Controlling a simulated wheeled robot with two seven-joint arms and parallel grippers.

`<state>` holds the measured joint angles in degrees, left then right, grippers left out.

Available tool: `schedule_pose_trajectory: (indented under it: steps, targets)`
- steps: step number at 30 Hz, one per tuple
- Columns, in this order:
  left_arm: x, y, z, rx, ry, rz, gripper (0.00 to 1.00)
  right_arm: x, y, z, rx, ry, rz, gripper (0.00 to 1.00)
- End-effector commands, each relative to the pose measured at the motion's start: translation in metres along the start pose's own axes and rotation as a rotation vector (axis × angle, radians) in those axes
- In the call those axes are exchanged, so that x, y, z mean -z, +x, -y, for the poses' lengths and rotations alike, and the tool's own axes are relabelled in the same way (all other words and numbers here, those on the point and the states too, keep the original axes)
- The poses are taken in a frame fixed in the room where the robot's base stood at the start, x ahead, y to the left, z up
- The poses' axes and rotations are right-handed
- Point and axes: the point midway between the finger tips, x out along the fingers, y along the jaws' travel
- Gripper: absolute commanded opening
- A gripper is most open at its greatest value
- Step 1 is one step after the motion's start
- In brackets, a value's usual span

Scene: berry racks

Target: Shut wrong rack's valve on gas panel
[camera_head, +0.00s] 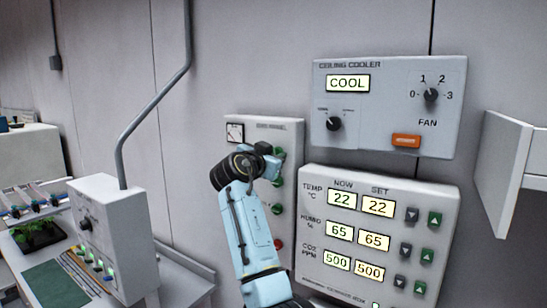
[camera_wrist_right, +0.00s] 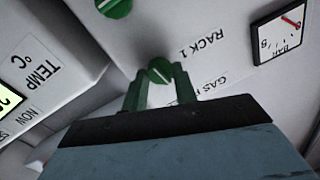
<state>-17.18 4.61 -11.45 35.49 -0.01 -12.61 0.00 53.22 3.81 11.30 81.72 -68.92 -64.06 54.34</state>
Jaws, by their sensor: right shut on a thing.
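The gas panel (camera_head: 264,122) is a pale wall box with a dial gauge (camera_head: 235,132) at its upper left; the gauge also shows in the wrist view (camera_wrist_right: 281,32). Green valve knobs run down its right side, with a red knob (camera_head: 278,244) below. My right gripper (camera_head: 268,160) is at the topmost knob. In the wrist view its green fingers (camera_wrist_right: 160,80) are shut on a green knob (camera_wrist_right: 160,70) with a pale line, beside an inverted "RACK 1" label (camera_wrist_right: 195,42). Another green knob (camera_wrist_right: 115,8) is apart from the fingers. My left gripper is out of view.
The ceiling cooler box (camera_head: 388,108) and the climate panel (camera_head: 375,238) are close on the right. A white cabinet (camera_head: 505,150) juts out at the far right. A grey control box (camera_head: 100,220) with a pipe (camera_head: 121,160) stands left, beside a green plant (camera_head: 38,235).

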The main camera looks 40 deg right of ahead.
Motion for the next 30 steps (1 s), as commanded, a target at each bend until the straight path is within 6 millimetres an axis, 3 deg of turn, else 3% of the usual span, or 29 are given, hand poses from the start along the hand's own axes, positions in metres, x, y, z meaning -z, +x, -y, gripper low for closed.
schedule_pose_trajectory:
  steps: [30]
  targets:
    - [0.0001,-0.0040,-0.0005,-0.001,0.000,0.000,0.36,0.0017,0.0003,0.0035,-0.051,-0.951,0.101,0.05]
